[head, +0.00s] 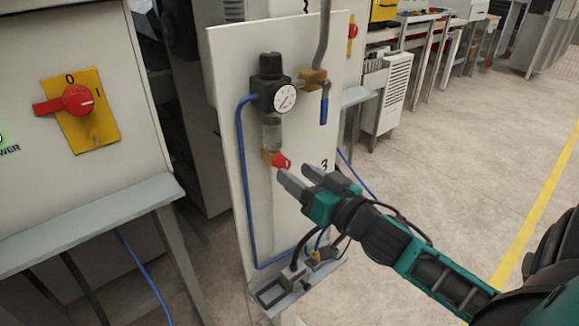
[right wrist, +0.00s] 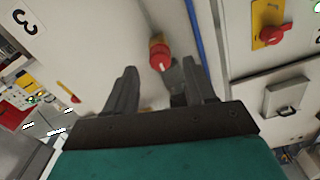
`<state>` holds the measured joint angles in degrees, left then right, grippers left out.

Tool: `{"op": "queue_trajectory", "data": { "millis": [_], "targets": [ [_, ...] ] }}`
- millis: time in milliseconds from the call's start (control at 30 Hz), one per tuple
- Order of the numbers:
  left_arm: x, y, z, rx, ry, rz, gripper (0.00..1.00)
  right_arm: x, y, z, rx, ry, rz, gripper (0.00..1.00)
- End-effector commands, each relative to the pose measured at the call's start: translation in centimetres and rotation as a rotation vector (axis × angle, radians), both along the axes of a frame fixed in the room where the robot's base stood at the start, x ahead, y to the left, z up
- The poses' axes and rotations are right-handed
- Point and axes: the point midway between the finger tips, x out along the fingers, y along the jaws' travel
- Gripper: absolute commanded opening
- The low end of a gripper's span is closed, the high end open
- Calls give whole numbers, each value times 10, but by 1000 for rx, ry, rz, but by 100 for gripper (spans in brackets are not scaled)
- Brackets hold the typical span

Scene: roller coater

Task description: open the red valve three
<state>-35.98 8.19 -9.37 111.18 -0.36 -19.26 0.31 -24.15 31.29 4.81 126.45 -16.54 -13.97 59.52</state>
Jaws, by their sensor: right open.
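A small red valve knob (head: 281,161) sits at the lower end of the fitting below the pressure gauge, on a white upright panel (head: 228,60). A black "3" is printed on the panel to its right. My right gripper (head: 295,174) is open and empty, its fingertips just right of and below the knob. In the right wrist view the red knob (right wrist: 160,55) shows beyond and between the fingertips; I cannot tell whether they touch it. My left gripper is not in view.
A regulator with a gauge (head: 284,98) and a blue-handled lever (head: 323,110) are above. A blue hose (head: 241,170) runs down the panel. A red rotary switch (head: 77,99) is on the left cabinet. A small bracket shelf (head: 277,296) juts out below. Floor at right is clear.

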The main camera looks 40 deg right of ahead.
Motion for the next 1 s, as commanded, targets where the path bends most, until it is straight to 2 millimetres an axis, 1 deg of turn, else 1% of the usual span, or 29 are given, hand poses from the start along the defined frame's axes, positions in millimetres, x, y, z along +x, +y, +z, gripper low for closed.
{"op": "queue_trajectory", "data": {
  "millis": [33, 100, 300, 433, 667, 767, 1000],
  "targets": [
    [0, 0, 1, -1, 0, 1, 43, 8, 0, 2, -1, -2, 1, 54],
    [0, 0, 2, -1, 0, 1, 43, 16, 1, 1, -2, -1, 0, 54],
    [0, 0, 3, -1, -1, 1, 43, 31, 2, 1, -1, 0, 0, 54],
    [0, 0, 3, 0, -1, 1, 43, 34, 2, 0, -1, 0, -1, 54],
    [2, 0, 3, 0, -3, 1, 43, 34, 3, 0, -1, 1, -1, 54],
    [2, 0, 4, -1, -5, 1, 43, 34, 2, 0, -1, 1, -1, 47],
    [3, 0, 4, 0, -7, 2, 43, 34, 3, 0, -1, 0, -1, 24]
  ]
}}
